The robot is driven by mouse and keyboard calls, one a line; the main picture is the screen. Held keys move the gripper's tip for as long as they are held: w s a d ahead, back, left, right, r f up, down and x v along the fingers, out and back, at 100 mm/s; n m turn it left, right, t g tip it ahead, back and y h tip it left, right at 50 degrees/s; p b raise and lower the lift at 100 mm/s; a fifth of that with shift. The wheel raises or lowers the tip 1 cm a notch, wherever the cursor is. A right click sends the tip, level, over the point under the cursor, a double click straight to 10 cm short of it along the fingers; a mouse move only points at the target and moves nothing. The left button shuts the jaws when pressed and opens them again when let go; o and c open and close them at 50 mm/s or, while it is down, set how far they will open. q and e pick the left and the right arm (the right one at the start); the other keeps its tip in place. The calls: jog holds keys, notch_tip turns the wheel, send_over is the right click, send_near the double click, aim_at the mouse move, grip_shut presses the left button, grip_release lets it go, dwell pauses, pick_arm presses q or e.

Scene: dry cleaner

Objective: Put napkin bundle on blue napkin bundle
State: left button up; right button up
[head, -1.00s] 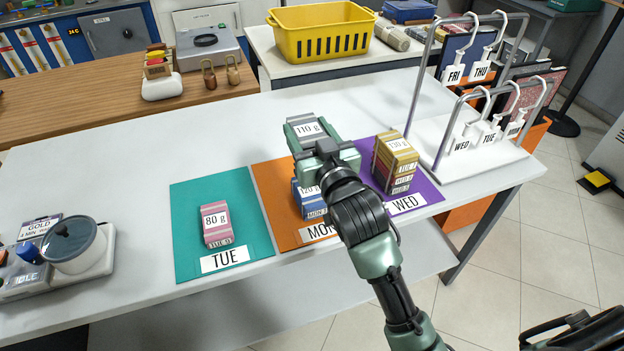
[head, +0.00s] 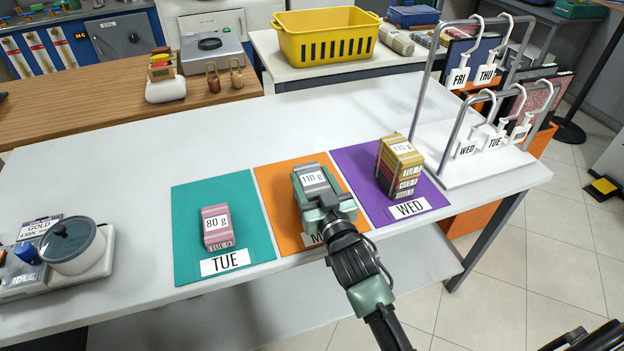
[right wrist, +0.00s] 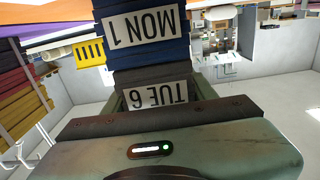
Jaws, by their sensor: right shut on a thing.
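My right gripper (head: 322,196) is shut on the grey napkin bundle (head: 314,178), which has a 110 g label. It holds the bundle over the orange MON mat (head: 275,205). In the right wrist view the grey bundle's TUE 6 tag (right wrist: 158,97) shows right against the blue napkin bundle (right wrist: 150,55) with its MON 1 tag. The two look stacked and touching or nearly so. In the head view the blue bundle is hidden under the grey one and the gripper. My left gripper is not in view.
A pink 80 g bundle (head: 217,226) lies on the teal TUE mat (head: 190,250). A mixed stack (head: 399,166) topped by a yellow bundle stands on the purple WED mat (head: 355,160), close to the right. A hanger rack (head: 430,110) stands beyond it. The table behind is clear.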

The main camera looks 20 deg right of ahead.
jog(key=shift+f, duration=0.15)
jog(key=o, duration=1.4)
jog(key=shift+o, duration=0.2)
jog(key=shift+r, duration=0.3)
jog(key=s, duration=0.6)
jog(key=s+b, duration=0.1)
jog(key=s, duration=0.5)
jog(key=shift+d+f, duration=0.1)
jog(key=shift+d, duration=0.1)
